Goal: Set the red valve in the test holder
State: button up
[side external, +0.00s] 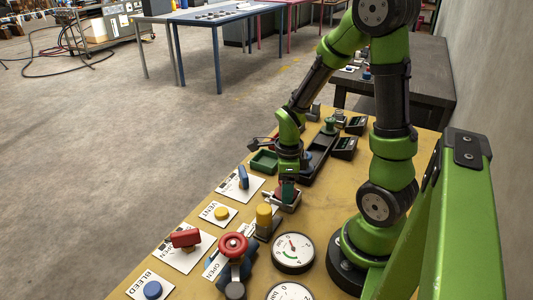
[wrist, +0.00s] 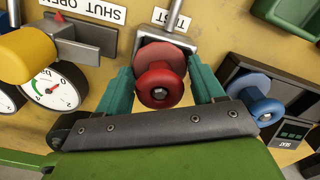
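The red valve (wrist: 160,84) is a spool with two round flanges and a hub bolt. In the wrist view it sits between the teal fingers of my gripper (wrist: 160,76), which close in on its flange edges from both sides. The grey test holder (wrist: 172,38), beside the TEST label, lies directly behind the valve and is partly covered by it. I cannot tell whether the valve is fully seated there. In the side view my gripper (side external: 287,189) is low over the grey holder (side external: 289,204), with a little red showing.
A blue spool (wrist: 256,101) sits in a dark unit to the right. A yellow knob (wrist: 28,54) and a gauge (wrist: 52,90) are at left. A green tray (side external: 264,162) is behind my gripper. Red handles (side external: 233,245) and blue knobs stand nearer the camera.

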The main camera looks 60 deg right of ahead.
jog(key=o, duration=0.4)
jog(key=shift+c, duration=0.2)
notch_tip(320, 180, up, 11)
jog(key=shift+r, duration=0.15)
jog(key=a+r+n+t+y, duration=0.1)
jog(key=a+r+n+t, duration=0.2)
jog(key=n, duration=1)
jog(key=a+r+n+t+y, duration=0.1)
jog(key=a+r+n+t, duration=0.3)
jog(key=a+n, duration=0.6)
jog(key=shift+s+a+r+n, duration=0.2)
jog(key=shift+r+n, duration=1.1)
jog(key=shift+n, duration=0.5)
